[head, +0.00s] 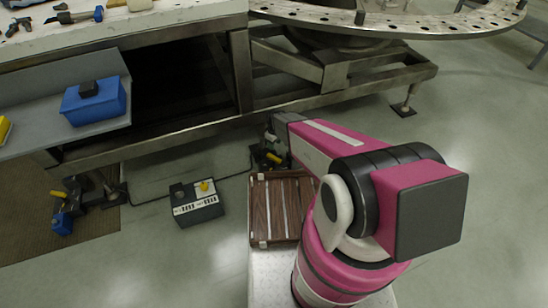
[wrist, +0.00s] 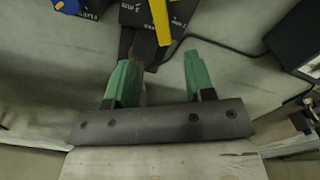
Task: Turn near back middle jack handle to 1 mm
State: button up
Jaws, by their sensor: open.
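The jack shows at the top of the wrist view as a dark body (wrist: 129,14) with white markings too small and tilted to read surely. Its yellow handle (wrist: 162,22) comes down from the top edge, its lower end lying between the lines of my fingers but just beyond their tips. A blue knob (wrist: 67,6) is at the upper left. My gripper (wrist: 158,62) is open, with its two green fingers apart and nothing held. In the head view, dark and yellow jack parts (head: 272,157) show beside my wrist under the frame; my arm hides most of the jack and gripper.
A steel frame (head: 240,70) carries the turret plate (head: 430,25) overhead. A control box (head: 197,204) with a yellow knob stands on the floor. Another jack (head: 70,203) is at the left, and a blue bin (head: 95,103) sits on a shelf. A black cable crosses the floor near the jack.

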aim_at(274, 157)
notch_tip(274, 157, down, 11)
jog(key=shift+a+f, duration=0.1)
dwell(0.5)
grip_shut()
